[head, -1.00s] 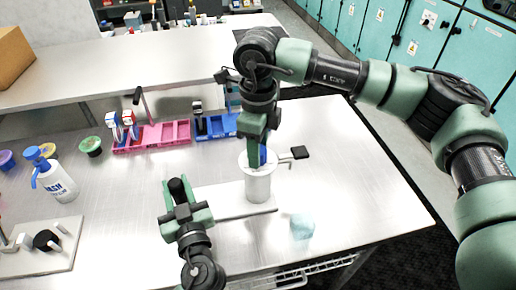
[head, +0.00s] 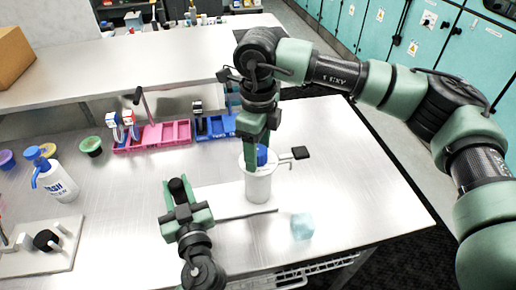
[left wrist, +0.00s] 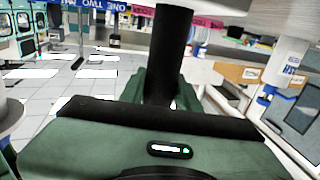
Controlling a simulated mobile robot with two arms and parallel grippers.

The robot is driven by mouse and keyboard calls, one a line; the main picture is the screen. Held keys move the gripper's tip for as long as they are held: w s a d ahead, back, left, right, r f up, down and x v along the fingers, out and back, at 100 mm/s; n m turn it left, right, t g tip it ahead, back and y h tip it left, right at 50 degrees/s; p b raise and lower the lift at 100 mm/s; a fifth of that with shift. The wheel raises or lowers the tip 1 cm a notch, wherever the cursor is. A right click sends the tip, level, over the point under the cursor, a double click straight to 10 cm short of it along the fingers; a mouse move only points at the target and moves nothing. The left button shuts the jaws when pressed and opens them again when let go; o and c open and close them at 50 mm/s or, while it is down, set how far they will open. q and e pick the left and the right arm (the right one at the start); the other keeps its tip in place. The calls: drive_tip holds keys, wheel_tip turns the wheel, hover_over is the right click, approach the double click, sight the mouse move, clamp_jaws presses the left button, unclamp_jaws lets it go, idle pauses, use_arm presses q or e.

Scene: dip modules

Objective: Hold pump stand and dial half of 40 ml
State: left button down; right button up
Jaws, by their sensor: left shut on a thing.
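The pump stand has a white base plate (head: 235,203) and a white cylinder (head: 258,185) with a blue dial cap (head: 262,156) on top. A black post (head: 177,187) rises at the left. My left gripper (head: 186,203) is shut on this post, which also stands upright between the green fingers in the left wrist view (left wrist: 168,50). My right gripper (head: 255,150) points down at the cylinder's top, its fingers beside the blue cap. Whether they grip it is hidden. A black-tipped lever (head: 300,153) sticks out at the right of the cylinder.
A pale blue cube (head: 302,226) lies right of the stand. A white wash bottle (head: 55,182) and a plate with a black knob (head: 45,250) are at the left. Pink (head: 150,136) and blue (head: 215,127) trays stand behind. The table's middle left is clear.

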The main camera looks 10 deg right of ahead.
wheel_tip(320, 180, up, 12)
idle(0.6)
use_arm(q)
drive_tip(key=c, duration=1)
unclamp_jaws()
drive_tip(key=shift+o, duration=0.2)
drive_tip(key=shift+r+p, duration=2)
drive_tip(key=shift+r, duration=1.75)
use_arm(e)
wheel_tip(320, 180, up, 4)
drive_tip(key=shift+f, duration=0.1)
